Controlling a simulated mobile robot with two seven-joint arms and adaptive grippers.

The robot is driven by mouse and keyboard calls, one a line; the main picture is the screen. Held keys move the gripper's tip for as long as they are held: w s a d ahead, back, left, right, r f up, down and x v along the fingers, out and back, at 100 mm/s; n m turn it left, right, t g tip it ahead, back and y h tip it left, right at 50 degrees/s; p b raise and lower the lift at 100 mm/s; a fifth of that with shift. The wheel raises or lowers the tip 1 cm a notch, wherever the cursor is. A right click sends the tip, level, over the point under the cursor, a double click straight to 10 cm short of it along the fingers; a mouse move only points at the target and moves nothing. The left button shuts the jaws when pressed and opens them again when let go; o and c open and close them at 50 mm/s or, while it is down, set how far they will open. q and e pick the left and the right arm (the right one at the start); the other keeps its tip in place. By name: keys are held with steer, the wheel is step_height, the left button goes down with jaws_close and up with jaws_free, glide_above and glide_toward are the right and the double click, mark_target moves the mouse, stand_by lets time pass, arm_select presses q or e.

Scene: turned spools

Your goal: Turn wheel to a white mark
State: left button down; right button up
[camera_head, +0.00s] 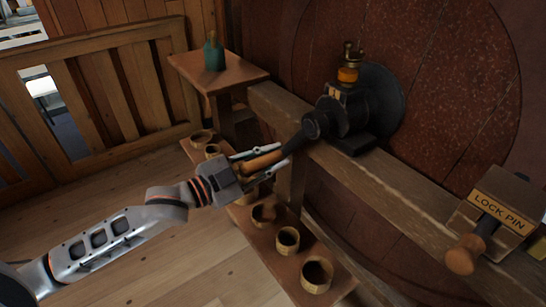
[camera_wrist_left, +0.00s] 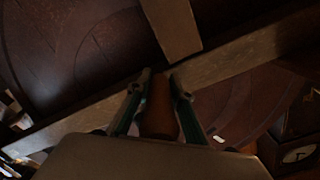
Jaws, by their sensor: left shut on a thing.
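My left gripper (camera_head: 267,158) is shut on the wooden crank handle (camera_head: 262,162), one finger on each side. The handle joins a dark crank arm (camera_head: 297,142) that runs up to a black hub (camera_head: 318,125) on the beam. In the left wrist view the brown handle (camera_wrist_left: 160,112) lies between the fingers (camera_wrist_left: 161,80). The large reddish-brown wheel (camera_head: 440,85) stands behind the beam. A small white patch (camera_wrist_left: 220,139) shows in the left wrist view; I cannot tell whether it is a mark on the wheel. My right gripper is not in view.
A wooden beam (camera_head: 385,185) crosses in front of the wheel. A block labelled LOCK PIN (camera_head: 500,213) with a wooden knob (camera_head: 463,258) sits at the right. A low bench with several small wooden cups (camera_head: 316,274) lies beneath my gripper. A side table (camera_head: 232,72) bears a green object.

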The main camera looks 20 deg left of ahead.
arm_select(q)
steer(key=shift+s+d+n+p, duration=0.2)
steer(key=shift+d+n+p, duration=0.1)
steer(key=shift+p, duration=0.3)
steer(key=shift+s+d+f, duration=0.1)
steer(key=shift+f, duration=0.1)
steer(key=shift+s+f, duration=0.1)
steer(key=shift+f, duration=0.1)
steer(key=shift+d+f, duration=0.1)
steer(key=shift+f, duration=0.05)
steer(key=c, duration=1.8)
jaws_free()
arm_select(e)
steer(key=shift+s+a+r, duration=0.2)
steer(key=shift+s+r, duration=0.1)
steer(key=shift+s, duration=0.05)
arm_select(q)
steer(key=v, duration=1.2)
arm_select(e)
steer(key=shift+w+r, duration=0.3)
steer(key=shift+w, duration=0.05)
